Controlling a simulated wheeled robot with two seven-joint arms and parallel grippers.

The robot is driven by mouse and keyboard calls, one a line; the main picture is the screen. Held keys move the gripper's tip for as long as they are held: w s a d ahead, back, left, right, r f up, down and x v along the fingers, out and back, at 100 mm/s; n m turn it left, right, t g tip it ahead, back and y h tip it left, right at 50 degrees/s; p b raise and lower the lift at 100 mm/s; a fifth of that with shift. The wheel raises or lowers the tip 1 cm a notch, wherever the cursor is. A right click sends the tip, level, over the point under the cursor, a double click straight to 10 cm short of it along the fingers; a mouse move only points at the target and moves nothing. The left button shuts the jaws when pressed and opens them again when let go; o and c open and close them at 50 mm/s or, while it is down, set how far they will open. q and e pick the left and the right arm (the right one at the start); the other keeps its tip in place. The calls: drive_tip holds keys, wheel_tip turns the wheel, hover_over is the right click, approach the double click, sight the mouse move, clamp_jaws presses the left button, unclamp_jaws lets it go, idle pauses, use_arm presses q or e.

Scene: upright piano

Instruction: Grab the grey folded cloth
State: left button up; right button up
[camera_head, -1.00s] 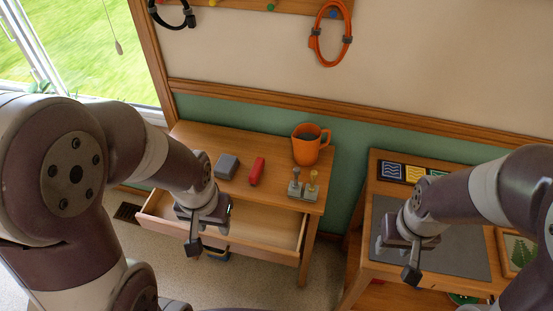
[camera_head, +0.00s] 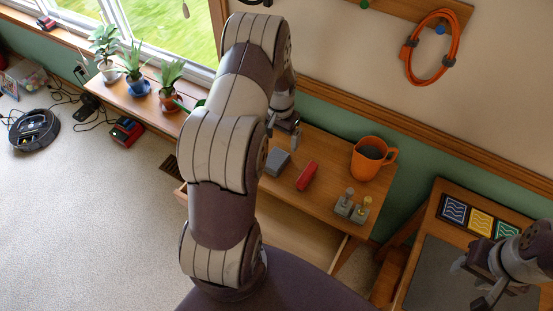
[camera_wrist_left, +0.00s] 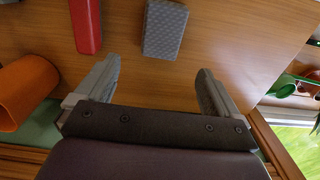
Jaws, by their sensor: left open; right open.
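The grey folded cloth (camera_head: 277,162) lies on the wooden table (camera_head: 330,160), left of a red block-like item (camera_head: 306,176). In the left wrist view the cloth (camera_wrist_left: 165,28) has a woven texture and lies flat beyond my fingertips. My left gripper (camera_wrist_left: 158,80) is open and empty, with the cloth ahead of the gap between its fingers and apart from them. In the head view my left gripper (camera_head: 293,130) is behind the cloth, on its wall side. My right gripper (camera_head: 477,284) is open over the dark mat on the right-hand table.
An orange mug (camera_head: 370,160) and a small grey item with two knobs (camera_head: 352,206) stand on the same table. Its drawer (camera_head: 290,218) is pulled out in front. Potted plants (camera_head: 135,72) line the window bench. An orange cable loop (camera_head: 428,48) hangs on the wall.

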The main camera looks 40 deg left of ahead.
sight(279, 155)
use_arm(q)
drive_tip(key=f+p, duration=0.1)
drive_tip(key=f, duration=0.8)
drive_tip(key=shift+s+f, duration=0.15)
drive_tip(key=shift+s, duration=0.05)
drive_tip(key=c, duration=1)
